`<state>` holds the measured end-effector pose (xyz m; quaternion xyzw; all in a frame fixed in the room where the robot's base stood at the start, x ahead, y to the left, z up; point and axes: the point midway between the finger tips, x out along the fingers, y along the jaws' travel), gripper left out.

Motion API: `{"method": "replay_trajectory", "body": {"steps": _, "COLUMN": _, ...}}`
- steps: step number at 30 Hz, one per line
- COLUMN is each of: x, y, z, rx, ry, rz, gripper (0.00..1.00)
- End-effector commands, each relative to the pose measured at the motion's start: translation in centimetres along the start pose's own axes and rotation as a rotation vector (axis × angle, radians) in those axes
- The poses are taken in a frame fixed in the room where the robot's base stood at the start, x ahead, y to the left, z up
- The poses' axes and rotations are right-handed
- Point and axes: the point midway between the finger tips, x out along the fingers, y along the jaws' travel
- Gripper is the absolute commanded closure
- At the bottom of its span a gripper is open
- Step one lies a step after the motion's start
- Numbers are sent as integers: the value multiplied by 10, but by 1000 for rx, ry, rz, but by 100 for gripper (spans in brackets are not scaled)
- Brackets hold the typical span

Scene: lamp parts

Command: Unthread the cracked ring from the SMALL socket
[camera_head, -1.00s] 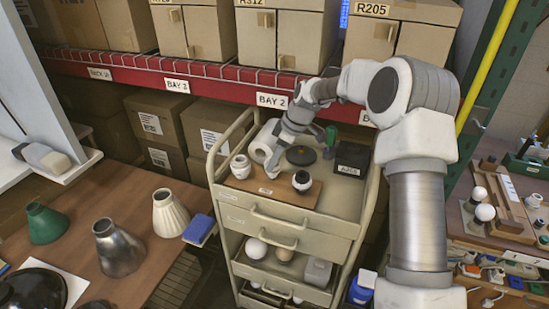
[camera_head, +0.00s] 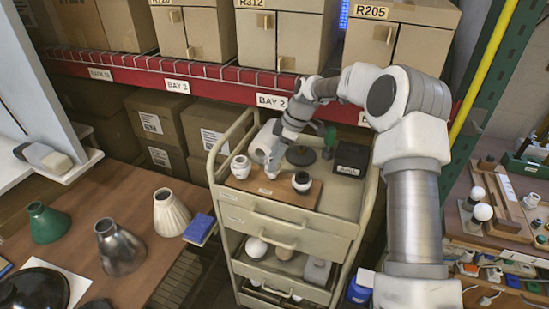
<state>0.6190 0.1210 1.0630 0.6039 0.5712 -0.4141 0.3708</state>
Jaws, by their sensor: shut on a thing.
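A wooden board (camera_head: 242,183) lies on top of the cream cart. A white socket (camera_head: 240,167) stands at its left, and a black socket with a pale top (camera_head: 301,182) stands at its right.
A dark round disc (camera_head: 301,156) and a black box (camera_head: 351,159) lie behind the board on the cart (camera_head: 338,200). A red shelf edge (camera_head: 225,88) runs behind the cart. Lamp shades (camera_head: 120,248) and a blue block (camera_head: 199,229) are on the left table.

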Motion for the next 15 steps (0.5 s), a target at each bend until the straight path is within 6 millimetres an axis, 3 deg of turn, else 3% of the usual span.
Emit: {"method": "replay_trajectory", "body": {"steps": 15, "x": -10, "y": 0, "z": -4, "rx": 0, "ry": 1, "rz": 1, "gripper": 100}}
